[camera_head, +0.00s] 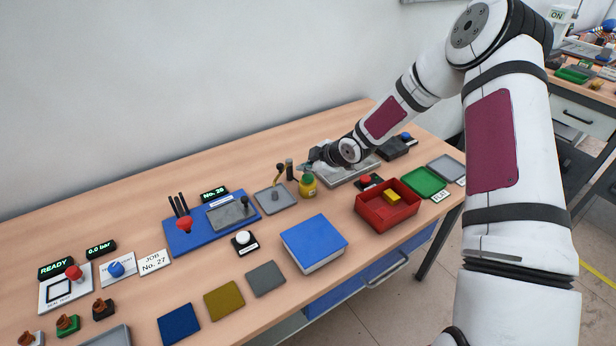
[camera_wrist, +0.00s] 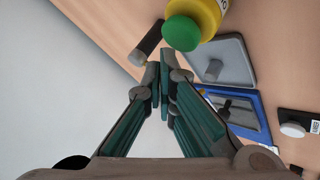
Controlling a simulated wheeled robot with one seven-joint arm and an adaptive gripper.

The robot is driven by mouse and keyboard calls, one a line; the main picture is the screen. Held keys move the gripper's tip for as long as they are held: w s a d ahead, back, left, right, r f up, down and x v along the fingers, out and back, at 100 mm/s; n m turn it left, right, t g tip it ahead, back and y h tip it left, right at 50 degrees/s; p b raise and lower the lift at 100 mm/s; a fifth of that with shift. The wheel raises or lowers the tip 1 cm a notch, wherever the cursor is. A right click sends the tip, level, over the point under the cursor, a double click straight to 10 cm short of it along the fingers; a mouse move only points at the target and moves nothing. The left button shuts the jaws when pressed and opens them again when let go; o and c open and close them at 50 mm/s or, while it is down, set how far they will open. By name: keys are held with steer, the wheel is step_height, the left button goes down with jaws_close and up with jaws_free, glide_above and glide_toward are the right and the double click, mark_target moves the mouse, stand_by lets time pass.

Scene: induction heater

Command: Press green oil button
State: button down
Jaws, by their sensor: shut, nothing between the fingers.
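A small yellow bottle (camera_head: 308,189) with a green round top (camera_head: 307,178) stands on the table by the grey tray. In the wrist view the green top (camera_wrist: 182,33) and the yellow body (camera_wrist: 212,16) are at the top, just beyond my fingertips. My gripper (camera_wrist: 161,84) is shut and empty, its teal fingers meeting at the tips. In the head view my gripper (camera_head: 308,165) is just behind and above the bottle, and its tips are hard to make out. The gap between the tips and the green top appears small; I cannot tell whether they touch.
A dark upright cylinder (camera_head: 289,170) stands left of the bottle; it also shows in the wrist view (camera_wrist: 147,42). A red bin (camera_head: 372,212) holds a yellow block. A blue box (camera_head: 314,242) stands near the front edge.

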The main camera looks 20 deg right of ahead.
mark_target(306, 178)
steer(key=shift+r+p, duration=0.75)
steer(key=shift+r, duration=1.75)
steer(key=shift+r, duration=0.15)
steer(key=s+d+r+m+g+h, duration=0.1)
steer(key=s+d+r+m+h, duration=0.2)
steer(key=s+r, duration=0.75)
steer(key=s+d+r+m+g+h, duration=0.1)
steer(key=s+r+m+h, duration=0.35)
steer(key=s+r, duration=0.65)
steer(key=s+a+r+m+y, duration=0.1)
steer(key=s+r+m, duration=0.2)
steer(key=s, duration=0.8)
steer(key=s+a+r+m+y, duration=0.2)
steer(key=s+r+m, duration=0.1)
steer(key=s, duration=0.8)
steer(key=shift+a+m+g, duration=0.15)
steer(key=shift+m+g, duration=0.15)
steer(key=shift+m, duration=0.45)
